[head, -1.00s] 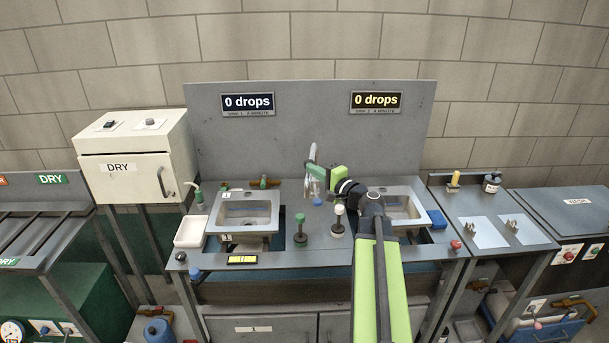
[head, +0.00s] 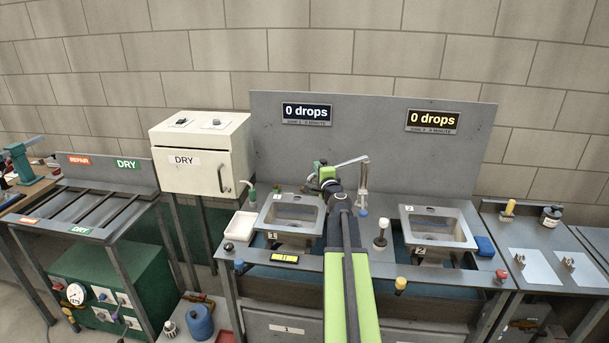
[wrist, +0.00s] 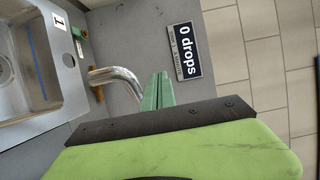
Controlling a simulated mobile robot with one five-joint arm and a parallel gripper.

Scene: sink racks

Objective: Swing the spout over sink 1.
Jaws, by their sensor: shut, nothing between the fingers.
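The chrome spout (head: 350,162) reaches left from its upright post (head: 364,183) in the head view, toward the back of sink 1 (head: 292,215). In the wrist view the bent spout (wrist: 115,76) is beside my gripper, with one end by the rim of sink 1 (wrist: 50,65). My gripper (head: 322,170) is raised at the left end of the spout. Its green fingers (wrist: 157,82) are shut and empty, close beside the spout; I cannot tell whether they touch it.
Sink 2 (head: 437,232) is to the right. A white-topped knob (head: 381,230) stands between the sinks, and a green hose nozzle (head: 252,195) is left of sink 1. The backboard (head: 370,130) with its drop signs rises behind.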

